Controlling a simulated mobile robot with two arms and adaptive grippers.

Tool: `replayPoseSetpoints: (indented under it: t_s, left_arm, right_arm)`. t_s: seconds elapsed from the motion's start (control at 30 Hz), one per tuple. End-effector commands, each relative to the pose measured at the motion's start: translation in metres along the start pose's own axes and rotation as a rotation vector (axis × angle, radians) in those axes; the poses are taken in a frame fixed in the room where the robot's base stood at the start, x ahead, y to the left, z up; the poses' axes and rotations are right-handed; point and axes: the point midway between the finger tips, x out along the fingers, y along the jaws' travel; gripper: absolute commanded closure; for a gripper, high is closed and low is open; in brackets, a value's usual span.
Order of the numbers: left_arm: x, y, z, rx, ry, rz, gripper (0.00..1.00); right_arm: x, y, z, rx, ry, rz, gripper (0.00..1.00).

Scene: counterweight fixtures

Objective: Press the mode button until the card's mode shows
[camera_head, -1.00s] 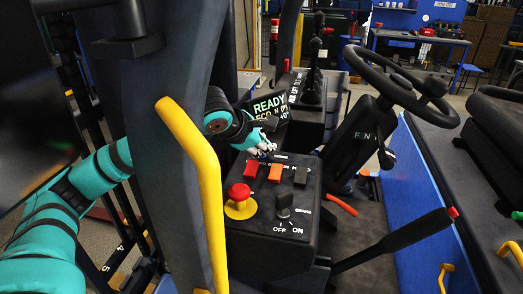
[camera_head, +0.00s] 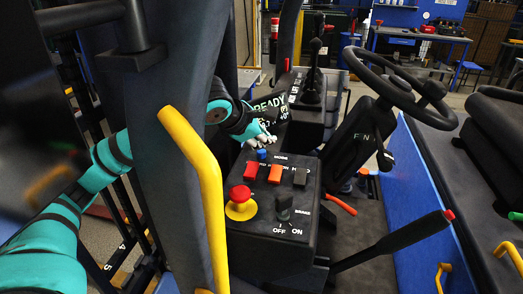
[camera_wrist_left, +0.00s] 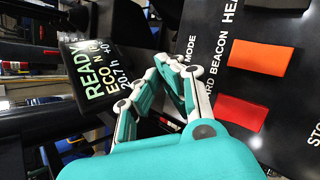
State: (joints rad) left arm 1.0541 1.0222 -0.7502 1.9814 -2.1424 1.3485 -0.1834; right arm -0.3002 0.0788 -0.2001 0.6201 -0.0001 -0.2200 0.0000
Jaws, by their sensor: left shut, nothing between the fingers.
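The blue mode button (camera_head: 262,155) shows at the far left corner of the black control panel (camera_head: 262,220), beside the word MODE. My left gripper (camera_head: 263,139) is shut and empty, with its fingertips just beyond and above the button, seemingly apart from it. In the left wrist view the closed fingers (camera_wrist_left: 176,68) point toward the MODE label, and the button is hidden. The display (camera_head: 272,106) reads READY; in the wrist view the display (camera_wrist_left: 92,75) shows READY, ECO, N and 20.7 h. I cannot make out a card. My right gripper is not in view.
Red (camera_head: 250,170), orange (camera_head: 275,174) and dark (camera_head: 300,177) switches sit near the button. A red emergency stop (camera_head: 240,194) and an OFF/ON key switch (camera_head: 284,204) are nearer. A yellow grab rail (camera_head: 200,175) and dark pillar stand by my left arm.

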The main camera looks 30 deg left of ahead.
Motion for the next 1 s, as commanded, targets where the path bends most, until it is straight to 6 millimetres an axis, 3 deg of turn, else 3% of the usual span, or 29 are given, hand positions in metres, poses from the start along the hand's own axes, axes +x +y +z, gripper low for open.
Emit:
replayPoseSetpoints:
  t_s: [0.5,1.0]
  left_arm:
    - [-0.033,0.024,0.024,0.0,-0.001,0.001,1.0]
    - [-0.035,0.025,0.025,0.0,-0.001,0.0,1.0]
  right_arm:
    - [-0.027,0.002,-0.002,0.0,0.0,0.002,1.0]
    - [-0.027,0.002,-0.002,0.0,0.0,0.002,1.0]
